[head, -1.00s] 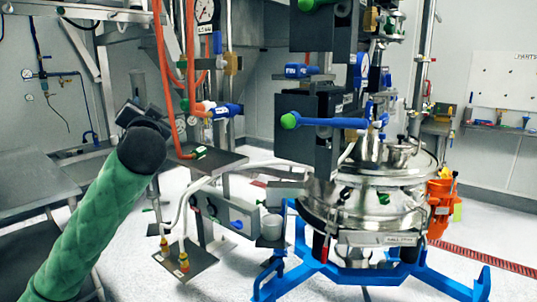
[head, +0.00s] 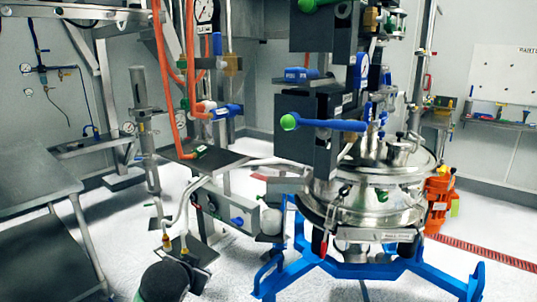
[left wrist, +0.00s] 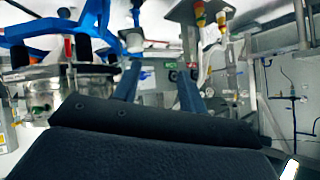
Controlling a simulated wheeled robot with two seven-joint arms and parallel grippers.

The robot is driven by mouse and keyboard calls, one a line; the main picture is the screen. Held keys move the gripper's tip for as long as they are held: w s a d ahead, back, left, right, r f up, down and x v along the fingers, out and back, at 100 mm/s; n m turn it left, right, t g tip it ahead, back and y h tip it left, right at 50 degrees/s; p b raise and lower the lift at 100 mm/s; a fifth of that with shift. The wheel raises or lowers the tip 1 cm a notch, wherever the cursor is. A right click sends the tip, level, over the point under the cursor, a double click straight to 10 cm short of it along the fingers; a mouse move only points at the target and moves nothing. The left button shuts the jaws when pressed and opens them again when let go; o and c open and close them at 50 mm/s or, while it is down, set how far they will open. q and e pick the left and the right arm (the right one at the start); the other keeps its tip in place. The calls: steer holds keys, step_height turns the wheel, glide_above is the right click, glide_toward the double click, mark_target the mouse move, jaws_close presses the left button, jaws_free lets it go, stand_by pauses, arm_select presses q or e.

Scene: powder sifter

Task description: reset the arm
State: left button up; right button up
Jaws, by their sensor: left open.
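My left arm's dark, rounded part (head: 165,282) shows at the bottom edge of the head view, left of the middle, over the floor. Its fingers cannot be made out there. In the left wrist view, which is upside down, my left gripper (left wrist: 158,85) shows two dark fingers standing apart with nothing seen between them. The gripper's black body fills the lower part of that view. The steel sifter vessel (head: 375,205) stands on a blue frame (head: 425,268) to the right of the arm. My right gripper is not in view.
A black box with a blue, green-tipped lever (head: 330,124) is above the vessel. Grey plates and a pipe stand (head: 195,250) are close behind my left arm. A grey table (head: 35,175) is at the left. An orange unit (head: 440,195) stands at the right.

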arm_select(q)
steer(key=s+d+f+g+p, duration=0.1)
steer(key=s+f+g, duration=0.2)
steer(key=s+f, duration=0.6)
steer(key=s+d+f+n+g+h+p, duration=0.1)
steer(key=s+d+f+g, duration=0.1)
steer(key=s+f, duration=0.7)
steer(key=s+d+f+n+g+p, duration=0.1)
steer(key=s+f+g, duration=0.2)
steer(key=s+f, duration=0.6)
steer(key=s, duration=0.6)
steer(key=shift+s+d+g+h+p, duration=0.3)
steer(key=shift+s+d, duration=0.1)
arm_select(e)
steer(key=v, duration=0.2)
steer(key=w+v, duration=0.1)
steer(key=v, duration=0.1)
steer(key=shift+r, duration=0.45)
